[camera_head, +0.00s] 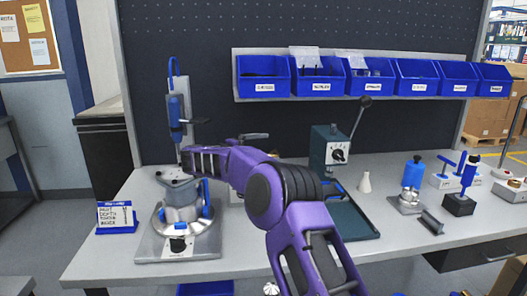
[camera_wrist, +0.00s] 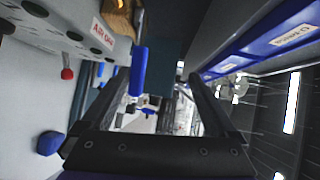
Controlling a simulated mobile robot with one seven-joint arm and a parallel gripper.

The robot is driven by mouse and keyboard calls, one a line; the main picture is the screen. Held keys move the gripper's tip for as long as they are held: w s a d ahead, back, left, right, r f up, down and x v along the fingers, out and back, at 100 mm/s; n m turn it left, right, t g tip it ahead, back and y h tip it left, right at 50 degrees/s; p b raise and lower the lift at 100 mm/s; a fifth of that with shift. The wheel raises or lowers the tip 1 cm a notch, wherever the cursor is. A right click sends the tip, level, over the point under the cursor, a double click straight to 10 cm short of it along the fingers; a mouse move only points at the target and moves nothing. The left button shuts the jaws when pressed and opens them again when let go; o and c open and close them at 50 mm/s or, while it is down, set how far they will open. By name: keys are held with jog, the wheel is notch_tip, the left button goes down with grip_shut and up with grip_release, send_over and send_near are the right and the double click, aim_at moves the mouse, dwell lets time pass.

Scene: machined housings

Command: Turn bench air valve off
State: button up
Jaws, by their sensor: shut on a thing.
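In the wrist view, a blue handle (camera_wrist: 138,70) stands out near a brass-coloured fitting (camera_wrist: 122,14) on a pale panel (camera_wrist: 62,32) with dark round holes. A label beside it reads "AIR" and seemingly "ON". My gripper (camera_wrist: 158,80) is shut on the blue handle, which shows beside the left fingertip. How the second finger touches it is not clear. In the head view, my purple arm crosses the bench and hides the fingers and the handle.
Left of my arm stands a grey fixture (camera_head: 182,208) under a hanging blue tool (camera_head: 177,112). A green press (camera_head: 328,150) stands on the right, with a white bottle (camera_head: 365,182) beyond. Blue bins (camera_head: 263,76) hang above.

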jog(key=f+b+v, duration=0.1)
jog(key=b+v, duration=0.1)
jog(key=v, duration=1.5)
jog(key=shift+s+d+f, duration=0.2)
jog(key=shift+s+f, duration=0.05)
jog(key=shift+s, duration=0.05)
dwell(0.6)
dwell(0.3)
